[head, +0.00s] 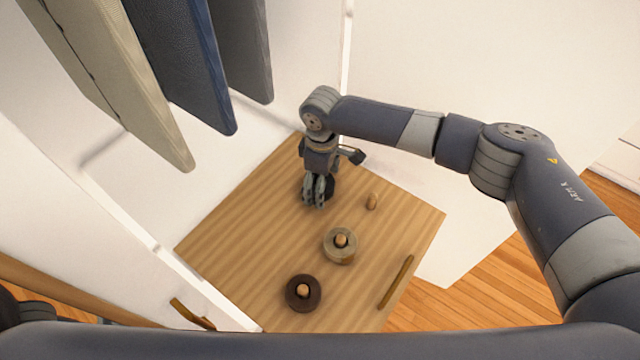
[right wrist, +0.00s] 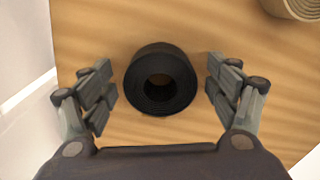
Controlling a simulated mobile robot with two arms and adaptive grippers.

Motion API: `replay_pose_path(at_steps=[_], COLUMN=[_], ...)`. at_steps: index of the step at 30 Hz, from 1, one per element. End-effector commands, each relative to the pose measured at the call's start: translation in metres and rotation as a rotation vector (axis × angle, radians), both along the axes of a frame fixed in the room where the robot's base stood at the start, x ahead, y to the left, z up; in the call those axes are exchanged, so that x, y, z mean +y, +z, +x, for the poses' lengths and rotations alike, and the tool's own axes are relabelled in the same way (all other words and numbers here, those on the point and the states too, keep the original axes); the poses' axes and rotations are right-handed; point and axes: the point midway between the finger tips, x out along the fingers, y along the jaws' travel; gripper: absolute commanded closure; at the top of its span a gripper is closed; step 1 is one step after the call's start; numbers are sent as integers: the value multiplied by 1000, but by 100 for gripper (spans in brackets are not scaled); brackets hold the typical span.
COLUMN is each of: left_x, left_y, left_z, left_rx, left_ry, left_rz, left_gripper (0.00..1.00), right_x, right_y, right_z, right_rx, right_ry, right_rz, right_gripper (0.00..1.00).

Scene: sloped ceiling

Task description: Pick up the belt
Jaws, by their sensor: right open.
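A black rolled belt (right wrist: 162,62) lies coiled on the wooden board in the right wrist view, with a dark hole at its centre. My right gripper (right wrist: 164,92) is open, with one finger on each side of the coil and a gap between each finger and the belt. In the head view my right gripper (head: 316,204) points down over the far part of the board and mostly hides the black belt. My left gripper is not in view.
Hanging garments, beige (head: 120,75), blue (head: 190,60) and grey (head: 240,45), are at upper left. White walls border the board.

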Motion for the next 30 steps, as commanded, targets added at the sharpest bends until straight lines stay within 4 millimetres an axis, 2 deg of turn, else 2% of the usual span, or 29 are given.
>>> replay_pose_path(at_steps=[2,6,9,20,23,30], left_x=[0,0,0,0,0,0], left_y=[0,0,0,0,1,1], left_z=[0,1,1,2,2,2], left_rx=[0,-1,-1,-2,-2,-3], left_ry=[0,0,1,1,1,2], left_rz=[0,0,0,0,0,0], left_gripper=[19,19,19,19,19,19], right_x=[0,0,0,0,1,1], right_y=[0,0,0,6,21,69], right_z=[0,0,0,0,1,1], right_rx=[0,0,0,0,-3,-3], right_ry=[1,1,1,1,2,1], right_rz=[0,0,0,1,2,3], right_gripper=[19,50,70,70,70,70])
